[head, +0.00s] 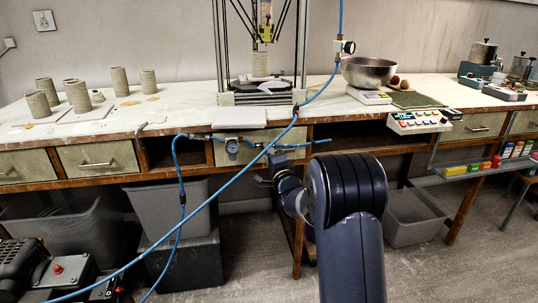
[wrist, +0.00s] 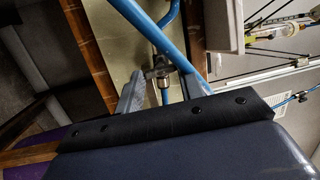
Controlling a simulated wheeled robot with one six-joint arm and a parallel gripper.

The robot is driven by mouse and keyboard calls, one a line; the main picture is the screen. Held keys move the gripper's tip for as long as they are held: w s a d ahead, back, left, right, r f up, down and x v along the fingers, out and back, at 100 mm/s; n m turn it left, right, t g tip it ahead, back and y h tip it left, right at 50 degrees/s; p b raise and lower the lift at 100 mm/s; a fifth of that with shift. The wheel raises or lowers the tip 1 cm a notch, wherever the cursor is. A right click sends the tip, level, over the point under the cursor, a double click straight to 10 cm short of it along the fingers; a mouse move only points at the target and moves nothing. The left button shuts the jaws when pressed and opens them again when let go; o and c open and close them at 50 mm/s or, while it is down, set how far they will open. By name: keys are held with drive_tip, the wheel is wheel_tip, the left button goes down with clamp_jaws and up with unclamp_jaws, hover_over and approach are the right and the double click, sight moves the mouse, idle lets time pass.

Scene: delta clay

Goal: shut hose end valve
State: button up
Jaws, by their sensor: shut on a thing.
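The hose end valve (wrist: 160,73) is a small metal fitting on the blue line along the bench front, seen between my fingers in the wrist view. My gripper (wrist: 164,86) has one grey finger on each side of it and is shut on the valve. A blue hose (wrist: 185,45) crosses close to my fingers.
The long blue hose (head: 222,188) slants across the front of the bench. Clay cylinders (head: 78,96) and a printer (head: 262,86) stand on the bench (head: 175,108). Drawers (head: 98,157) and grey bins (head: 168,208) are below. A metal bowl (head: 368,71) is at right.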

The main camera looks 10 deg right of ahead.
drive_tip(key=shift+m, duration=1)
drive_tip(key=o, duration=1)
drive_tip(key=v, duration=1)
drive_tip(key=shift+s+f+p, duration=0.2)
drive_tip(key=shift+s+p, duration=0.2)
